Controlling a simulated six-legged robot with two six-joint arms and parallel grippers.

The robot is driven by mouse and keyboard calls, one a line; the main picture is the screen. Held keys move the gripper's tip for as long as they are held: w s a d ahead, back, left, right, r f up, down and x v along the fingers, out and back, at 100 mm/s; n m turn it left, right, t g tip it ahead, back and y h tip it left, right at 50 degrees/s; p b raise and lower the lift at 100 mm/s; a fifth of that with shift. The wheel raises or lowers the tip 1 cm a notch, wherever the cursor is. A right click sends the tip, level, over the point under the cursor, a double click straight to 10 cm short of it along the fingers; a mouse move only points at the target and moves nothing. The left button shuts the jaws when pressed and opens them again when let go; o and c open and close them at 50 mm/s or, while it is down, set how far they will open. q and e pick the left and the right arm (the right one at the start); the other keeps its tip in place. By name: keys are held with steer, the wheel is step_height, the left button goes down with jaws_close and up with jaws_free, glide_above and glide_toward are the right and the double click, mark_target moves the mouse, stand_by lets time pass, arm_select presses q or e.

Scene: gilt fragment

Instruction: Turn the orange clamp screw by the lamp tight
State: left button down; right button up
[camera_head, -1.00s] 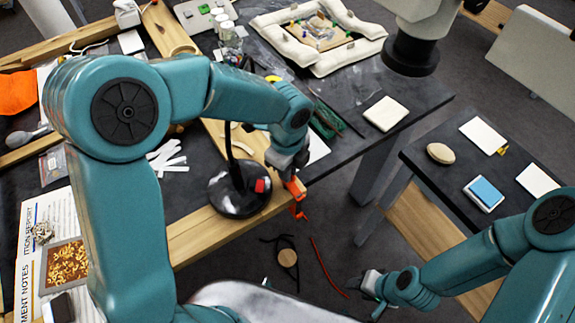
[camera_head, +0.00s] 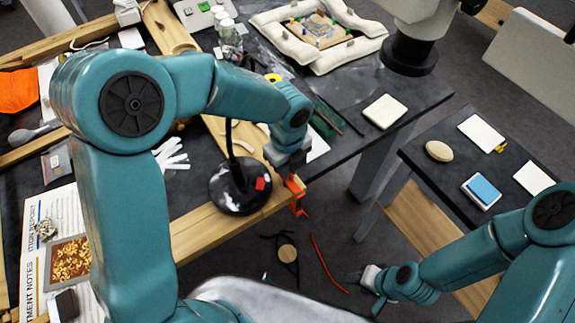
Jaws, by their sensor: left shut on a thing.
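The orange clamp (camera_head: 298,196) sits on the wooden front edge of the table, at its corner, just right of the lamp. The lamp has a round black base (camera_head: 238,188) with a red patch and a dark curved stem. My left gripper (camera_head: 288,172) reaches down over the table corner and is shut on the upper part of the orange clamp; its fingers hide much of that part. The screw itself is too small to make out. My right gripper (camera_head: 364,278) hangs low at the right, away from the clamp, over the floor, with its fingers unclear against the dark background.
A red cable (camera_head: 327,264) and a round tan piece with black straps (camera_head: 287,253) lie on the floor below. A side table at the right holds a blue-topped box (camera_head: 483,190) and a tan oval block (camera_head: 439,151). A white pad (camera_head: 385,111) lies at the main table's right edge.

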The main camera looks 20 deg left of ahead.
arm_select(q)
steer(key=c, duration=1.2)
jaws_free()
steer(key=shift+s+f, duration=0.1)
steer(key=shift+r, duration=0.35)
step_height(320, 180, up, 16)
steer(key=shift+f, duration=0.1)
